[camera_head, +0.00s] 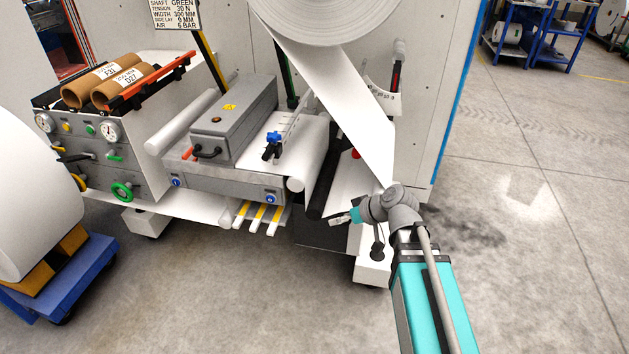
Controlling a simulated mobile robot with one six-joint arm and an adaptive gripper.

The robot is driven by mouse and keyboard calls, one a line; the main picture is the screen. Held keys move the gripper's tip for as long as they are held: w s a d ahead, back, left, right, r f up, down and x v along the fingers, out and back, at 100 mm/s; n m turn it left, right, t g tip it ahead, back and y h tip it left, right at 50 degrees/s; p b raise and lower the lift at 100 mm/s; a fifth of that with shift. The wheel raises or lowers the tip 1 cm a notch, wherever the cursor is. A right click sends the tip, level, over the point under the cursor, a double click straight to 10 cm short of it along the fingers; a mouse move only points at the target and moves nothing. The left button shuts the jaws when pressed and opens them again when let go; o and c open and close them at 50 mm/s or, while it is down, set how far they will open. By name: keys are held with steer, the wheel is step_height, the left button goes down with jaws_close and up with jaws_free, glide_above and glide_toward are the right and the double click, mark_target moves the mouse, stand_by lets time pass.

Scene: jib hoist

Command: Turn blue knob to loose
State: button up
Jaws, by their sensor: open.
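A blue knob (273,138) with lobes sits on top of a small black clamp (270,153), beside a short upright scale (288,130) on the right part of the grey machine table. Its pointer or marking is too small to read. My gripper (338,219) is at the end of my arm, to the right of and below the knob in the picture, well apart from it. It points left and is open, with nothing seen between its fingers. Two small round blue-faced parts (176,182) (268,198) are on the table's front face.
A grey box with a handle (230,118) stands left of the knob. A white web (345,100) runs down from the large roll (325,15), above my wrist. A control panel with gauges (85,148) and a blue cart (70,280) are left. Open floor lies in front.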

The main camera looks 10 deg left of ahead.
steer(key=w+a+r+n+t+y, duration=0.2)
steer(key=w+a+r+n+y, duration=0.15)
steer(key=w+a+r, duration=0.3)
steer(key=t+y, duration=0.3)
steer(key=y, duration=0.1)
glide_toward(269, 133)
steer(key=v, duration=0.3)
steer(key=shift+s+d+f+h, duration=0.1)
steer(key=shift+d+h, duration=0.15)
steer(key=shift+a, duration=0.1)
steer(key=x, duration=1.3)
steer(key=shift+a, duration=0.3)
steer(key=c, duration=0.9)
